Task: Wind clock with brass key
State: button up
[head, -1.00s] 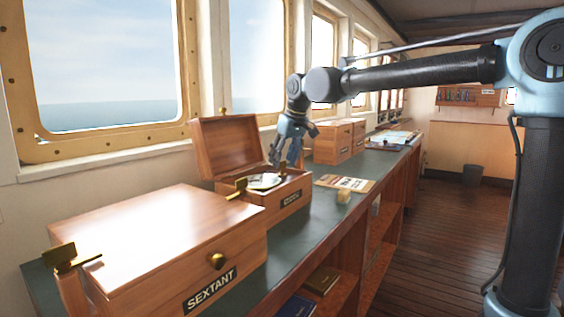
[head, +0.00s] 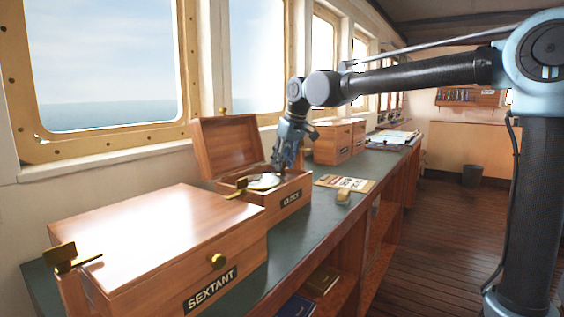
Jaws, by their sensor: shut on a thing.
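The wooden clock box (head: 288,201) stands on the green counter with its lid raised against the window side. Its front label seems to read "CLOCK". The clock's pale round face with a brass rim (head: 264,182) shows inside, partly behind the box wall. My gripper (head: 278,170) points down at the right part of the open box, right beside the clock face. Its fingers are shut, apparently on the brass key, which is too small and too hidden by the fingers to make out. Whether it touches the clock cannot be told.
A closed box labelled SEXTANT (head: 160,250) stands nearer on the left. Brass fittings stick out beside the boxes. A printed card (head: 344,183) and a small wooden block (head: 343,197) lie right of the clock box. More closed boxes (head: 335,142) stand behind. The counter's front strip is clear.

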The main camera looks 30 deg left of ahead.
jog(key=shift+w+d+n+g, duration=0.1)
jog(key=shift+w+n+g, duration=0.1)
jog(key=shift+n, duration=0.4)
jog(key=shift+w+d+n+g, duration=0.1)
jog(key=shift+n+g, duration=0.1)
jog(key=shift+n, duration=0.4)
jog(key=o, duration=1)
jog(key=shift+w, duration=0.1)
jog(key=shift+o, duration=0.2)
jog(key=shift+a, duration=0.1)
